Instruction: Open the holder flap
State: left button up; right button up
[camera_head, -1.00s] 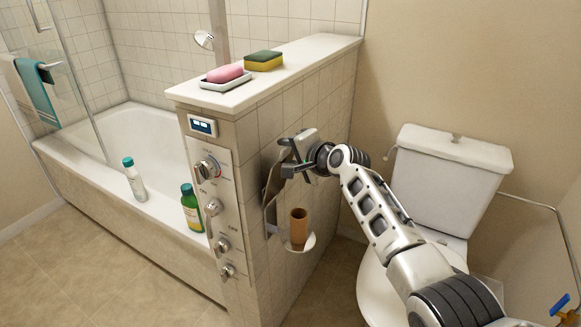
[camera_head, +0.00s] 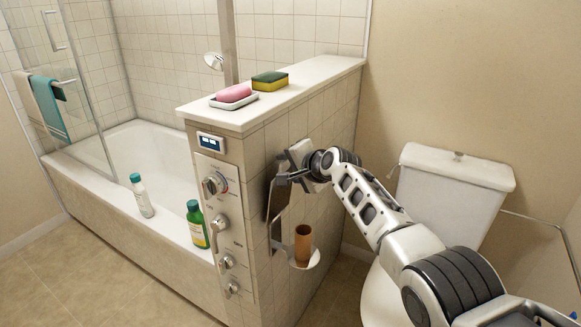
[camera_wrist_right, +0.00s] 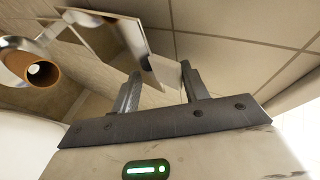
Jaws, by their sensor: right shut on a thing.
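The holder flap (camera_head: 277,200) is a thin, shiny mirror-like plate on the tiled side of the half wall. It stands at an angle out from the wall, above a brown cardboard roll (camera_head: 303,246) in the holder. My right gripper (camera_head: 284,179) is at the flap's upper edge. In the right wrist view, an edge of the flap (camera_wrist_right: 128,38) lies between the fingers of the right gripper (camera_wrist_right: 158,72), which is shut on it. The roll (camera_wrist_right: 42,73) shows at the left there. My left gripper is not in view.
The half wall carries a control panel with knobs (camera_head: 222,225), a soap dish with pink soap (camera_head: 233,94) and a sponge (camera_head: 270,80). A bathtub with two bottles (camera_head: 196,224) is at the left. The toilet (camera_head: 455,190) stands at the right, close to my right arm.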

jog(key=shift+s+a+f, duration=0.2)
jog(key=shift+s+f, duration=0.1)
jog(key=shift+f, duration=0.45)
jog(key=shift+c, duration=1)
pick_arm(q)
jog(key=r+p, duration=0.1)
jog(key=p, duration=0.3)
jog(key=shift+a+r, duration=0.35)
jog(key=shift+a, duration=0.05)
pick_arm(e)
jog(key=r+v, duration=0.1)
jog(key=v, duration=1.5)
jog(key=shift+w+d, duration=0.15)
jog(key=shift+w, duration=0.15)
jog(key=shift+r, duration=0.1)
